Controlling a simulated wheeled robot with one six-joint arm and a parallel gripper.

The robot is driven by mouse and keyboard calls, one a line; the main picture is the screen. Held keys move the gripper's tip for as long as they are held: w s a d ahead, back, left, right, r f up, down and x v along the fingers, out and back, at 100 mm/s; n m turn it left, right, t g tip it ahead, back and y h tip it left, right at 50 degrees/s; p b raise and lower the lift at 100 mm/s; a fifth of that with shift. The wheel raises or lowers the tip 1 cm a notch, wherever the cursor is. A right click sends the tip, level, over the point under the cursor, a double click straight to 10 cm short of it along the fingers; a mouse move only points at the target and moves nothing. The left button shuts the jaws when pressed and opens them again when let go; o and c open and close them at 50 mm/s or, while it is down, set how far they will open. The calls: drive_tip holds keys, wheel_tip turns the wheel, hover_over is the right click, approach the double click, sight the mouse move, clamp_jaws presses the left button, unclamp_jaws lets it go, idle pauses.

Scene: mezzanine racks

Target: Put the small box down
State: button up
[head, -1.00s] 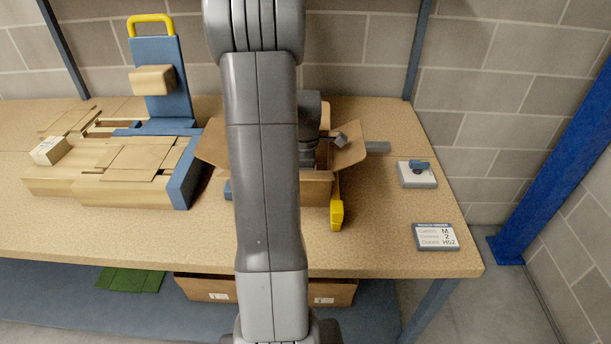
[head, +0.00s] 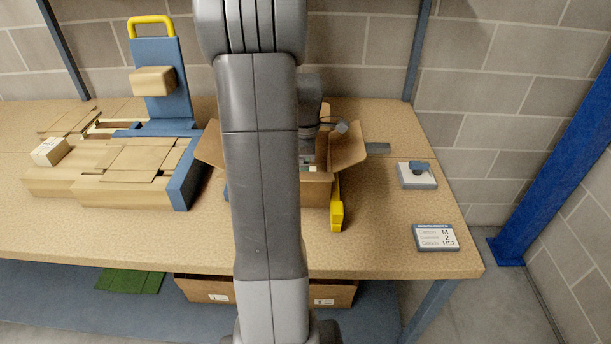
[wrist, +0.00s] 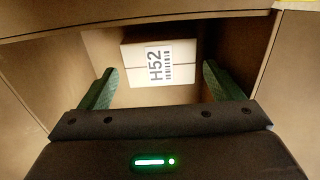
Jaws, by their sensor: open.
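The small box (wrist: 134,62) is pale with a white label reading H52. In the wrist view it rests on the floor of an open brown carton (wrist: 74,62), near one wall. My gripper (wrist: 159,78) is open, its two green fingers spread apart at either side of the box's near end. I see a gap between each finger and the box. In the head view the open carton (head: 346,153) stands on the bench with its flaps out. My arm hides its left part and much of its inside.
A card (head: 436,237) reading M, 2 and H52 lies at the bench's right, with a small switch-like device (head: 417,174) behind it. A yellow-handled tool (head: 337,215) lies beside the carton. Flattened cartons and a blue stand (head: 165,88) fill the left. The bench's front is clear.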

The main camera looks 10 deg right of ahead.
wheel_tip(320, 180, up, 8)
drive_tip(key=shift+f, duration=0.1)
